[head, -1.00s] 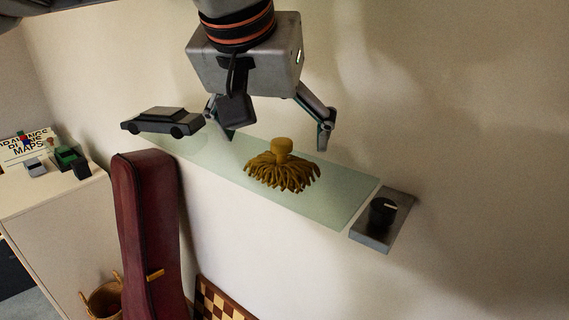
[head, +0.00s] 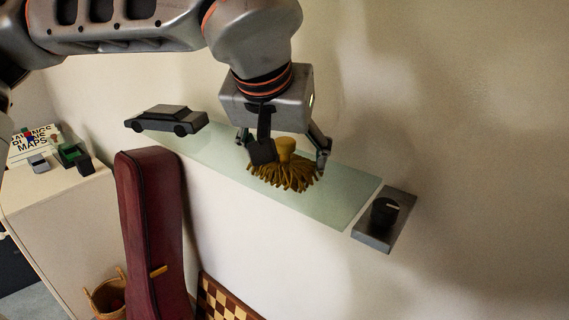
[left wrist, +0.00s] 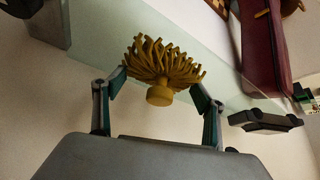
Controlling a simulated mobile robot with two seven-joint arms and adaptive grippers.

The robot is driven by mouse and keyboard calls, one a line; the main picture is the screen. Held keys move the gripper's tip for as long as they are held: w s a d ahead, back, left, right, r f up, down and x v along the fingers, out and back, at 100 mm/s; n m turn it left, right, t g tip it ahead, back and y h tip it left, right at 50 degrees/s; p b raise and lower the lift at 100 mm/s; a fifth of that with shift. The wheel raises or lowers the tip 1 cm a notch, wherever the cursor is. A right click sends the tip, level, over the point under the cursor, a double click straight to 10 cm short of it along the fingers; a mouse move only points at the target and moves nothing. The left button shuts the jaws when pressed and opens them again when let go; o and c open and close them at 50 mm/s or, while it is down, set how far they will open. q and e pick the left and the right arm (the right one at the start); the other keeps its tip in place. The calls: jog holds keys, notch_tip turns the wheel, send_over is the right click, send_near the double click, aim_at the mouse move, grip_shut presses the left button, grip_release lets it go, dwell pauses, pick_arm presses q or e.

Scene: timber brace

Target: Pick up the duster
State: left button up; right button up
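The duster (head: 286,173) is mustard yellow, with a stubby round handle on top and a spread of thick strands. It rests on the glass shelf (head: 335,207), handle up. My left gripper (head: 285,155) is open just above it, one finger on each side of the handle. In the left wrist view the duster (left wrist: 160,68) sits between and beyond the two spread fingers (left wrist: 158,90), with gaps on both sides of the handle. My right gripper is not in view.
A dark model car (head: 167,120) stands at the shelf's left end. A grey box with a black knob (head: 384,222) is at its right end. Below are a dark red instrument case (head: 150,230), a chessboard (head: 222,301) and a basket (head: 106,298). A cabinet (head: 50,215) stands left.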

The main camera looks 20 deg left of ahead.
aim_at(283, 142)
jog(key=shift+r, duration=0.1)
pick_arm(q)
jog(key=shift+s+a+r, duration=0.1)
jog(key=shift+s+r, duration=0.05)
jog(key=shift+r, duration=0.25)
jog(key=r, duration=0.6)
jog(key=shift+s+r, duration=0.2)
jog(key=shift+r, duration=0.05)
jog(key=s+a, duration=0.2)
jog(key=s, duration=0.3)
jog(key=s+a+b, duration=0.1)
jog(key=s+a, duration=0.1)
jog(key=s, duration=0.4)
jog(key=s+a+b, duration=0.1)
jog(key=s+a, duration=0.1)
jog(key=s, duration=0.4)
jog(key=shift+a+f, duration=0.15)
jog(key=shift+c, duration=0.2)
jog(key=shift+s+a, duration=0.2)
jog(key=shift+s, duration=0.4)
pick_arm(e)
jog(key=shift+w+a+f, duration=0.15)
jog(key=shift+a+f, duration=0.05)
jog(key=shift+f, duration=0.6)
pick_arm(q)
jog(key=o, duration=0.4)
jog(key=shift+c, duration=1.3)
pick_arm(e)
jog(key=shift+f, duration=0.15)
